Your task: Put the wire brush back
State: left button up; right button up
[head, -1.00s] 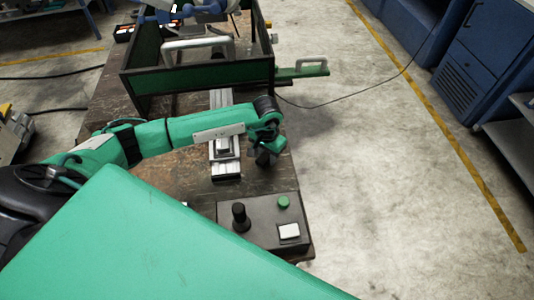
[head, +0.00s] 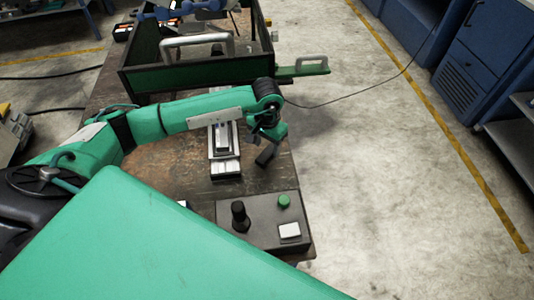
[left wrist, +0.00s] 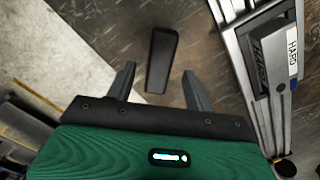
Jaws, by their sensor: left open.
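A dark, elongated block (left wrist: 162,60), which looks like the wire brush, lies on the worn table; I see no bristles. It also shows in the head view (head: 266,156) near the table's right edge. My left gripper (left wrist: 157,82) is open above it. In the left wrist view the block lies in the gap between the two fingers, its near end close to them, with nothing gripped. In the head view my left gripper (head: 258,138) is small and partly hidden by my own green wrist. My right gripper does not show.
A metal rail (head: 226,171) with a block labelled "HARD" (left wrist: 292,45) stands just beside the dark block. A control box (head: 262,231) with a black knob and green button sits nearer. A green-sided frame (head: 190,76) stands behind. Open floor lies right.

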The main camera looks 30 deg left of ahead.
aim_at(267, 153)
pick_arm(q)
notch_tip(267, 153, up, 7)
jog(key=b, duration=0.1)
jog(key=shift+r+b, duration=0.15)
jog(key=shift+b, duration=0.15)
dwell(0.4)
